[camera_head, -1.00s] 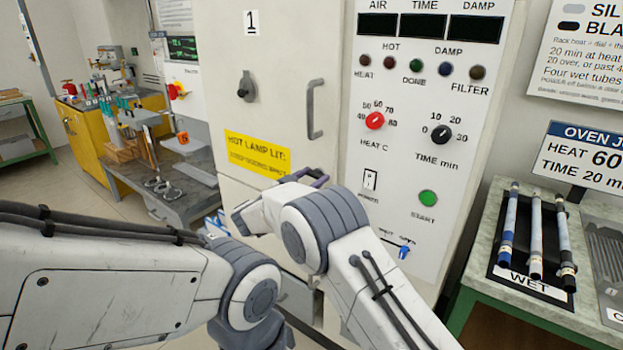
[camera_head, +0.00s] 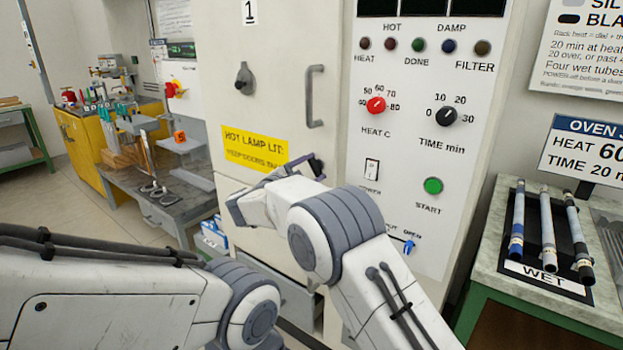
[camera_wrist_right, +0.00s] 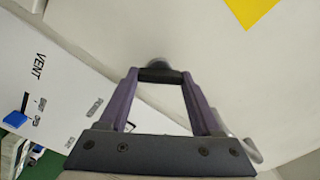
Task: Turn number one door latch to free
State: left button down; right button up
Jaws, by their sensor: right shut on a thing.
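The number one door (camera_head: 285,50) is the upper cream cabinet door marked 1, and it is shut. Its grey latch (camera_head: 244,78) has a dark knob and sits left of the vertical grey handle (camera_head: 315,97). My right gripper (camera_head: 317,166) is below that handle, beside the yellow label (camera_head: 255,149), apart from the upper latch. In the right wrist view its purple fingers (camera_wrist_right: 159,78) close on a short dark bar (camera_wrist_right: 160,75) with a grey rounded piece behind it. What this bar belongs to is unclear. My left arm shows at lower left; its gripper is out of view.
A control panel (camera_head: 405,150) with lamps, dials and a blue vent lever (camera_head: 408,246) stands just right of my right gripper. A rack of tubes (camera_head: 548,235) lies on the bench at right. A grey workbench (camera_head: 160,200) stands at left.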

jog(key=m+b, duration=0.3)
jog(key=m, duration=0.1)
jog(key=shift+f+b, duration=0.3)
jog(key=shift+b, duration=0.05)
jog(key=shift+r+m+b, duration=0.1)
jog(key=shift+m+b, duration=1)
jog(key=shift+m, duration=0.5)
jog(key=o, duration=1.4)
jog(key=b+v, duration=0.2)
jog(key=v, duration=0.8)
jog(key=shift+s+a, duration=0.15)
